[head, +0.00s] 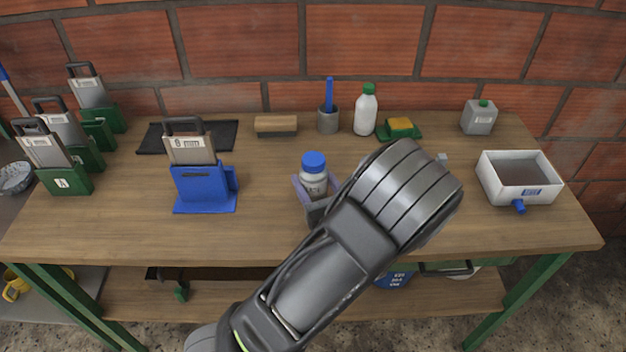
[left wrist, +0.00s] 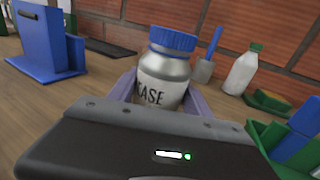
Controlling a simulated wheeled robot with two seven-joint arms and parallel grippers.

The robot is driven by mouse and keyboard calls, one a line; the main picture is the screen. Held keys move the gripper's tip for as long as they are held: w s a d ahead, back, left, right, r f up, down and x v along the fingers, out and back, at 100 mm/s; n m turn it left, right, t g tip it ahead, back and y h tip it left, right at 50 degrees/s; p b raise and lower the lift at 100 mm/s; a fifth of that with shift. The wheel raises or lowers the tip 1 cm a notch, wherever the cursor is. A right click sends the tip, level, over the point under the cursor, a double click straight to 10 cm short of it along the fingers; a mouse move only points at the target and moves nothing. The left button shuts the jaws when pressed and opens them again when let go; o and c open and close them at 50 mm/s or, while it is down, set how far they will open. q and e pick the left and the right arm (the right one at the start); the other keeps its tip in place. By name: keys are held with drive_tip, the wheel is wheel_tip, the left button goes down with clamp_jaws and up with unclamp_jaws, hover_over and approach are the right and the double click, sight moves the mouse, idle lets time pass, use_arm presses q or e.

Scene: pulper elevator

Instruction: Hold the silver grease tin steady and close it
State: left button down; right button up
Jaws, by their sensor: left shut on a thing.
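The silver grease tin (head: 316,186) has a blue lid (head: 314,161) and stands upright at the middle of the table. In the left wrist view the tin (left wrist: 163,68) shows a white label reading "ASE" with its blue lid (left wrist: 173,39) on top. I cannot tell whether the lid is tight. My left gripper (head: 315,190) is shut around the tin's body, one pale finger on each side. The tin's lower part and base are hidden by the gripper. My right gripper is in neither view.
A blue stand (head: 205,188) with a metal plate is to the left. Behind are a brush (head: 276,125), a grey cup (head: 327,120), a white bottle (head: 365,112) and a sponge tray (head: 399,130). A white basin (head: 518,178) is at right. My arm hides the table right of the tin.

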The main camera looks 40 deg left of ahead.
use_arm(q)
drive_tip(key=shift+f, duration=0.1)
drive_tip(key=shift+c, duration=2.3)
unclamp_jaws()
drive_tip(key=shift+r, duration=0.2)
drive_tip(key=b+v, duration=0.1)
drive_tip(key=v, duration=1.1)
